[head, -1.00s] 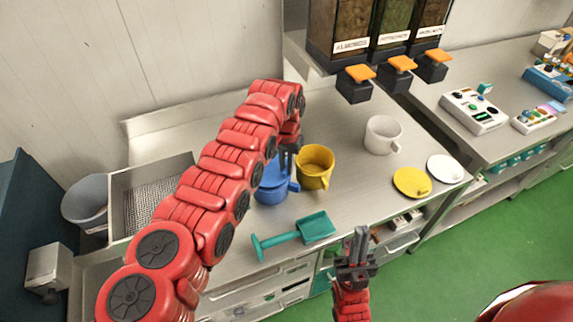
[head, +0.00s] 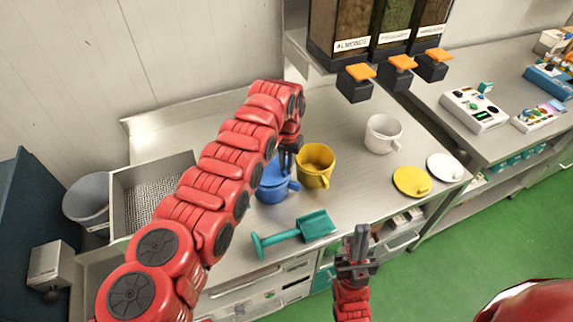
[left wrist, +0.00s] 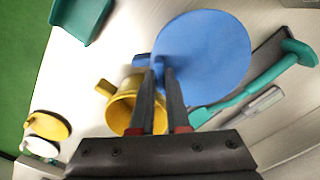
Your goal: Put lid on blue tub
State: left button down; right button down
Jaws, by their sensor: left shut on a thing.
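The blue tub (head: 270,194) stands on the steel counter beside a yellow tub (head: 315,168), partly behind my left arm. My left gripper (head: 289,150) reaches down at the blue tub. In the left wrist view, my left gripper (left wrist: 167,75) is shut on the round blue lid (left wrist: 210,50) by its edge. The lid hides most of the blue tub there; a blue handle (left wrist: 141,60) shows beside it. I cannot tell whether the lid touches the rim. My right gripper (head: 360,240) is in front of the counter, apart from everything; its jaw gap is unclear.
A teal scoop (head: 314,227) lies in front of the tubs. A white tub (head: 383,133), a yellow lid (head: 412,181) and a white lid (head: 445,168) are to the right. Dispensers (head: 385,40) hang above the back. A sink (head: 150,195) is left.

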pick_arm(q)
jog(key=shift+f+b, duration=0.45)
jog(key=shift+b, duration=0.4)
dwell(1.1)
jog(key=shift+c, duration=1.7)
grip_release()
jog(key=shift+r, duration=0.15)
jog(key=shift+r+p, duration=0.4)
jog(key=shift+r, duration=3)
